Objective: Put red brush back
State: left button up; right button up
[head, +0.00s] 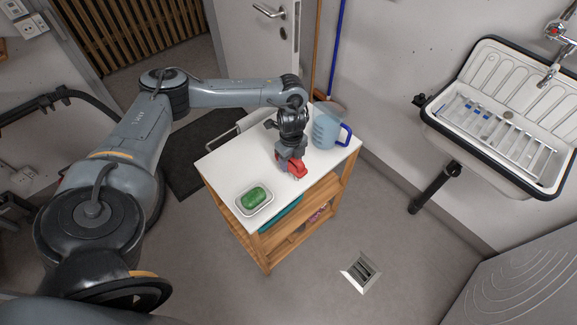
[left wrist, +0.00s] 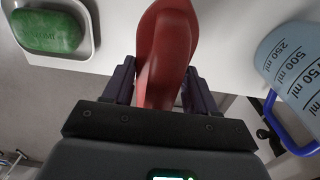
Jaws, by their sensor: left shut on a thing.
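The red brush (head: 294,169) is at the right-hand front part of the white cart top, under my left gripper. My left gripper (head: 289,160) points down and is shut on the red brush. In the left wrist view the red brush (left wrist: 167,50) sits between the two dark fingers (left wrist: 160,88). Its lower side is hidden, so I cannot tell whether it touches the cart top. My right gripper is not in view.
The wooden cart (head: 224,163) has a white top. A green soap (head: 254,198) lies in a white dish (head: 241,209) at its front left corner. A blue measuring jug (head: 324,131) stands at its right. A sink (head: 461,140) hangs on the right wall.

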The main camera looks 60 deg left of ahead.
aim_at(289, 161)
pick_arm(q)
jog(key=shift+s+a+f, duration=0.1)
jog(key=shift+a+f, duration=0.45)
jog(key=shift+a, duration=0.1)
notch_tip(289, 161, down, 4)
jog(key=shift+r, duration=0.25)
jog(key=shift+f, duration=0.1)
jog(key=shift+f, duration=0.15)
jog(key=o, duration=0.9)
jog(key=shift+o, duration=0.2)
